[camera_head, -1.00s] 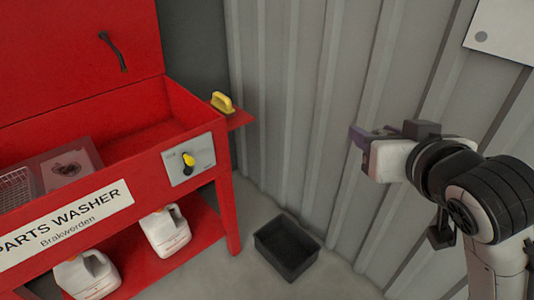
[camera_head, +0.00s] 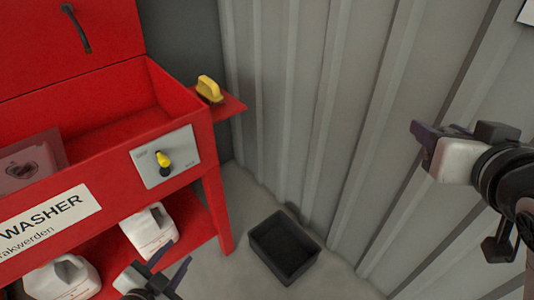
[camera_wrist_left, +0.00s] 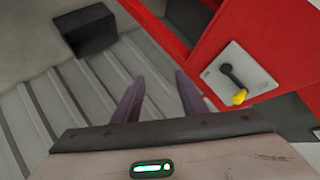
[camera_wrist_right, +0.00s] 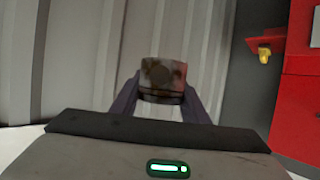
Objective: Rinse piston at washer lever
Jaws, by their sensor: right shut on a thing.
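The washer lever (camera_head: 164,160) is a black handle with a yellow end on a pale panel at the front of the red parts washer (camera_head: 190,110). It also shows at upper right in the left wrist view (camera_wrist_left: 234,88). My left gripper (camera_head: 168,266) is low at the bottom of the head view, in front of the washer; its fingers are apart and empty in its wrist view (camera_wrist_left: 156,88). My right gripper (camera_head: 424,140) is off to the right by the wall, away from the washer. In its wrist view it is shut on the grimy grey piston (camera_wrist_right: 163,76).
A yellow-handled brush (camera_head: 209,89) lies on the washer's side shelf (camera_head: 232,106). White jugs (camera_head: 150,232) stand on the lower shelf. A black bin (camera_head: 284,247) is on the floor. The ribbed wall (camera_head: 330,100) runs behind my right arm.

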